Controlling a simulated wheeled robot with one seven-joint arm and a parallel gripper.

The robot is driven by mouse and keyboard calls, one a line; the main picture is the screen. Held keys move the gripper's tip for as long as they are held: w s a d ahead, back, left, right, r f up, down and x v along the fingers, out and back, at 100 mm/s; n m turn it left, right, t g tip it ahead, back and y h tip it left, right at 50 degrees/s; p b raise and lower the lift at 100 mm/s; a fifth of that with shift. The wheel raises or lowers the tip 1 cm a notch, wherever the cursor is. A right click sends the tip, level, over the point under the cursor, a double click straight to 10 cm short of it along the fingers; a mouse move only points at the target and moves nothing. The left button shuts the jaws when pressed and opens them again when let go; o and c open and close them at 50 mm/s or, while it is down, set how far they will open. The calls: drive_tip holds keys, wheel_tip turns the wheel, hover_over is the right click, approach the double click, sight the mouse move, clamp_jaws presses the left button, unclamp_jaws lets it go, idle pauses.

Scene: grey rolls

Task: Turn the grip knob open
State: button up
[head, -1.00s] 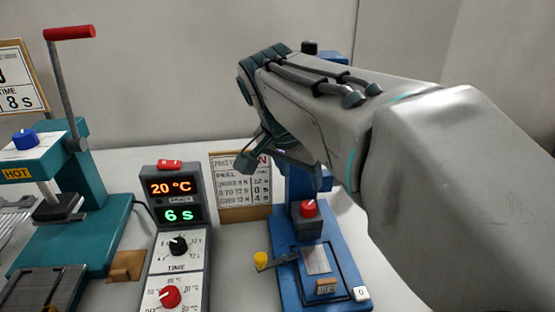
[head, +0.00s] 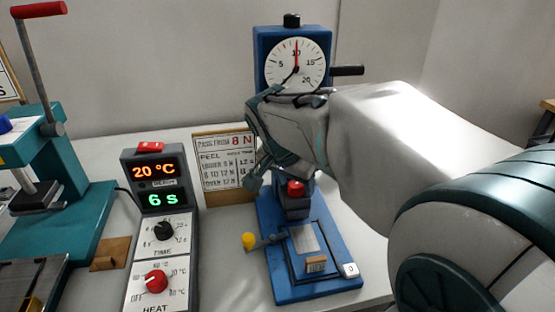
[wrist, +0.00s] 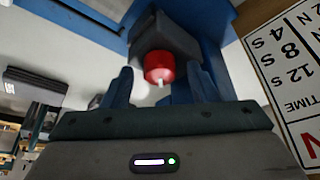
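The red grip knob (head: 295,188) sits on the dark clamp block (head: 295,207) of the blue peel tester (head: 317,290). In the wrist view the red knob (wrist: 159,66) shows ahead, between my fingers in the picture, with a white mark on it. My gripper (wrist: 161,86) is open and empty, its two fingers apart. In the head view my gripper (head: 262,178) hangs just left of and above the knob, partly hidden by my own wrist. I cannot tell whether the fingers reach alongside the knob; no contact shows.
A round dial (head: 296,66) tops the tester; a black handle (head: 347,71) sticks out right. A yellow-ended lever (head: 249,240) is low on the left. A sign (head: 224,160) stands behind. A control box (head: 160,235) reads 20 °C and 6 s. A teal press (head: 70,235) stands left.

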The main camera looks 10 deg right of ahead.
drive_tip(key=c, duration=0.9)
drive_tip(key=shift+n, duration=0.4)
drive_tip(key=n+t+y+p, duration=0.1)
drive_tip(key=n, duration=0.2)
drive_tip(key=shift+d+r+n, duration=0.1)
drive_tip(key=shift+r+n, duration=0.05)
drive_tip(key=shift+n, duration=0.25)
drive_tip(key=n+y, duration=0.2)
drive_tip(key=n, duration=0.2)
drive_tip(key=shift+d+p, duration=0.1)
drive_tip(key=shift+p, duration=0.3)
drive_tip(key=n+y, duration=0.1)
drive_tip(key=n, duration=0.2)
drive_tip(key=n+y+b, duration=0.1)
drive_tip(key=n, duration=0.1)
drive_tip(key=shift+d+n, duration=0.15)
drive_tip(key=shift+n, duration=0.25)
drive_tip(key=shift+n+g+y+b, duration=0.4)
drive_tip(key=shift+n+y+b, duration=0.45)
drive_tip(key=shift+n, duration=0.85)
